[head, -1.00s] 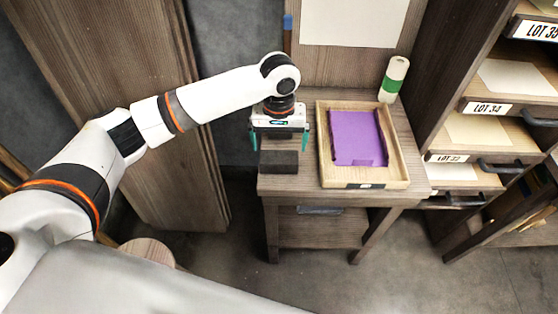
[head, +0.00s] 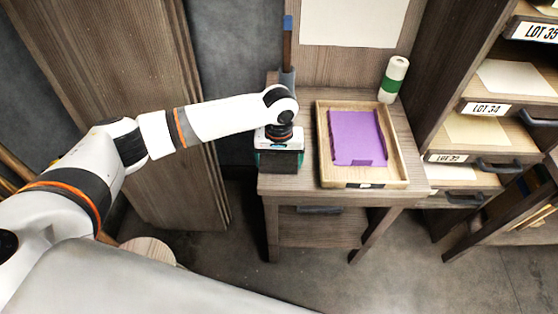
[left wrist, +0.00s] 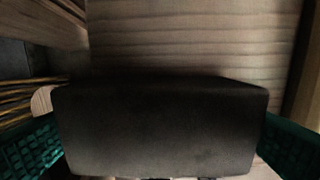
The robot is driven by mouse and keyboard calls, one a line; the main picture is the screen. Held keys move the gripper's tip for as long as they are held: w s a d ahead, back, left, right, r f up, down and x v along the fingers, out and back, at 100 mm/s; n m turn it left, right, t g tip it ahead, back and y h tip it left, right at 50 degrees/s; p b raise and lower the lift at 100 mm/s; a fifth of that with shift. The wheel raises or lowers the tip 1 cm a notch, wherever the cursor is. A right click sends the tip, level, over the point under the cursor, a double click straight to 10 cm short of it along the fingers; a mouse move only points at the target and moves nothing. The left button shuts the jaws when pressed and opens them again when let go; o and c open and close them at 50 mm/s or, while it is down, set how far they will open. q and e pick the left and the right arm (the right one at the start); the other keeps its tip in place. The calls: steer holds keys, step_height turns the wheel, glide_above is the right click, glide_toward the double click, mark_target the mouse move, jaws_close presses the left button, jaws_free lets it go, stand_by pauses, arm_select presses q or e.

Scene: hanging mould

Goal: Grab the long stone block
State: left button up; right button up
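The long stone block (head: 279,161) is dark grey and lies at the front left corner of the wooden table, mostly hidden under my left gripper in the head view. My left gripper (head: 280,163) is low over it, pointing down. In the left wrist view the block (left wrist: 160,128) fills the middle, between the two green fingers (left wrist: 160,150), one at each end. The fingers look spread wide; whether they touch the block's ends is not clear. My right gripper is not in view.
A wooden tray (head: 398,160) with a purple slab (head: 357,138) is just right of the gripper. A holder (head: 287,78) with an upright stick stands behind. Labelled shelves (head: 470,157) are at right.

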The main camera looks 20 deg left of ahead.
arm_select(q)
steer(key=c, duration=0.6)
steer(key=shift+r, duration=0.15)
